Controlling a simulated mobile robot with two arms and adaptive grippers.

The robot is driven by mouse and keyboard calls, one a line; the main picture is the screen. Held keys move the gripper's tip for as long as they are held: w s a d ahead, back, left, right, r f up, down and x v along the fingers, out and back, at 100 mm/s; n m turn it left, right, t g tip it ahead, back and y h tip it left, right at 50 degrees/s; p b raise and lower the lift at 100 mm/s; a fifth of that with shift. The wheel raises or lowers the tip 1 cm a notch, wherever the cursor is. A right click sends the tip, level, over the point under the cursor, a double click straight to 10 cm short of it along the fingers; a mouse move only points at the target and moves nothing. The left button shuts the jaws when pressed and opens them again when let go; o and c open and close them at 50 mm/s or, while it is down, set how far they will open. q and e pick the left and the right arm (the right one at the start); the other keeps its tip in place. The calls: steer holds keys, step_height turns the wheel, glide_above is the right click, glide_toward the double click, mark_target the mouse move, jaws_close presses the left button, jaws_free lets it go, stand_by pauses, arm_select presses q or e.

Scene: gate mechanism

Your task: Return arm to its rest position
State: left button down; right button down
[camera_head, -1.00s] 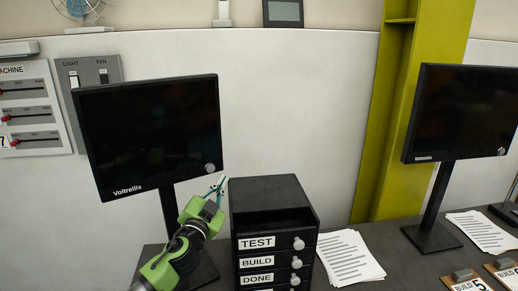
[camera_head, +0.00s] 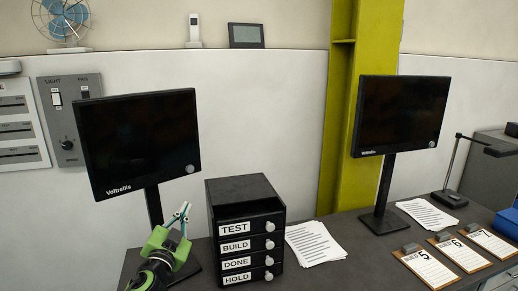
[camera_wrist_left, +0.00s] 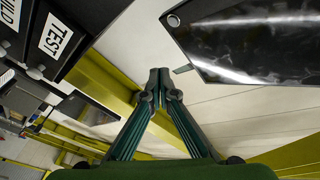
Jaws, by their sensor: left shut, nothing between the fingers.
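My left gripper (camera_head: 181,214) shows at the lower left of the head view, on a green and black arm. It is raised in front of the left monitor's stand, to the left of the black drawer unit. Its fingers are shut with nothing between them. In the left wrist view the fingertips (camera_wrist_left: 159,74) meet in front of a pale wall. My right gripper is in neither current view.
The drawer unit (camera_head: 246,194) has labels TEST, BUILD, DONE and HOLD. The left monitor (camera_head: 140,143) stands close behind my gripper. Papers (camera_head: 314,243), the right monitor (camera_head: 401,115), clipboards (camera_head: 430,268) and a desk lamp (camera_head: 452,196) are further right. A yellow-green pillar (camera_head: 340,130) rises behind.

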arm_select(q)
steer(key=s+f+n+g+y, duration=0.3)
steer(key=s+f+n+g, duration=0.45)
steer(key=s+f, duration=1.4)
steer(key=s+f+m+g+h, duration=0.1)
steer(key=s+f+g, duration=0.3)
steer(key=s, duration=0.8)
steer(key=s+f+m+g+h, duration=0.1)
steer(key=s+f+g, duration=0.35)
steer(key=s, duration=0.85)
step_height(320, 180, down, 26)
steer(key=s+f+g, duration=0.1)
steer(key=s, duration=0.1)
steer(key=s+a+f+g, duration=0.1)
steer(key=s+a+f, duration=0.1)
steer(key=s+f, duration=1.2)
steer(key=shift+s+f, duration=0.15)
steer(key=shift+s, duration=1)
steer(key=shift+m, duration=0.25)
